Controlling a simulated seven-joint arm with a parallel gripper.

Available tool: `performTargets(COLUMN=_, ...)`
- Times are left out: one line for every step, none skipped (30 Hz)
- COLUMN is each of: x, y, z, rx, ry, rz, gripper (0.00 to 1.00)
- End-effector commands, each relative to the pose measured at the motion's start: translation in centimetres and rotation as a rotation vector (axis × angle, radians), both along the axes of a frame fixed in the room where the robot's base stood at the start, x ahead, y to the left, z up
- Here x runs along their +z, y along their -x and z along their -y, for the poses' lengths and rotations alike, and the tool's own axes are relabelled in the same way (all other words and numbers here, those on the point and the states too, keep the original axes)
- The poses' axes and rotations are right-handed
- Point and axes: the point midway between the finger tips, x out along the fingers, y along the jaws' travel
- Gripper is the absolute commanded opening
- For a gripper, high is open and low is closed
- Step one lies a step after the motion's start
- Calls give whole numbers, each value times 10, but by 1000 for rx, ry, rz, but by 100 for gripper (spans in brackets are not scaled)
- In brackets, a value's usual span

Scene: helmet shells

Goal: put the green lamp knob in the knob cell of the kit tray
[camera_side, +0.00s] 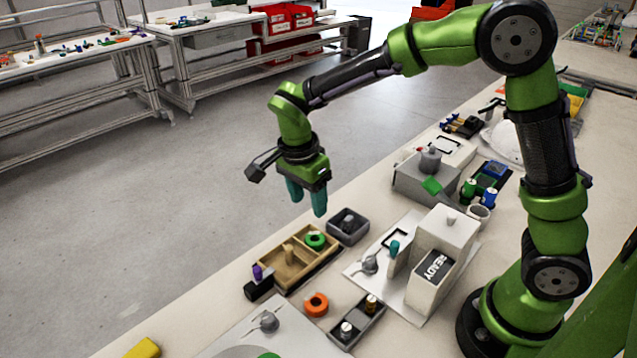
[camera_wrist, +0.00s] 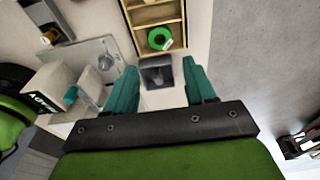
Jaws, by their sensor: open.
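The wooden kit tray (camera_side: 318,262) lies near the bench's floor-side edge, with several compartments; it also shows in the wrist view (camera_wrist: 184,22). A green ring (camera_side: 315,239) lies in one end compartment of the tray, also seen in the wrist view (camera_wrist: 160,39). A small green cylinder with a pale top (camera_side: 468,189) stands at the dark rack farther back; I cannot tell which green piece is the lamp knob. My gripper (camera_side: 307,196) is open and empty, well above the bench, fingers down. Its teal fingers show in the wrist view (camera_wrist: 160,88).

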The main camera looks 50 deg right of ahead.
Motion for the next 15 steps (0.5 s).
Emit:
performTargets(x=5, y=0, z=-1, rx=1, ry=0, rz=2, gripper=55)
performTargets(x=7, y=0, z=-1, rx=2, ry=-1, rz=2, gripper=55)
performTargets(x=11, y=1, z=0, rx=9, ry=-4, rz=4, gripper=55)
performTargets(x=14, y=2, z=0, rx=18, ry=-9, rz=6, gripper=55)
performTargets(x=18, y=4, z=2, rx=34, ry=-17, rz=11, gripper=55)
performTargets(x=25, y=8, z=4, rx=66, ry=-32, rz=21, gripper=55)
performTargets(x=32, y=12, z=7, rx=98, ry=-44, rz=33, gripper=55)
performTargets(x=39, y=17, z=9, rx=136, ry=-60, rz=46, gripper=55)
performTargets(x=50, y=26, z=14, rx=199, ry=-81, rz=69, gripper=55)
performTargets(x=58, y=33, z=17, rx=252, ry=-96, rz=89, gripper=55)
performTargets(x=66, y=41, z=21, rx=309, ry=-110, rz=114, gripper=55)
performTargets(x=77, y=52, z=25, rx=389, ry=-125, rz=149, gripper=55)
performTargets(x=84, y=61, z=29, rx=452, ry=-132, rz=178, gripper=55)
performTargets(x=90, y=70, z=32, rx=514, ry=-135, rz=208, gripper=55)
performTargets(x=98, y=82, z=35, rx=596, ry=-135, rz=249, gripper=55)
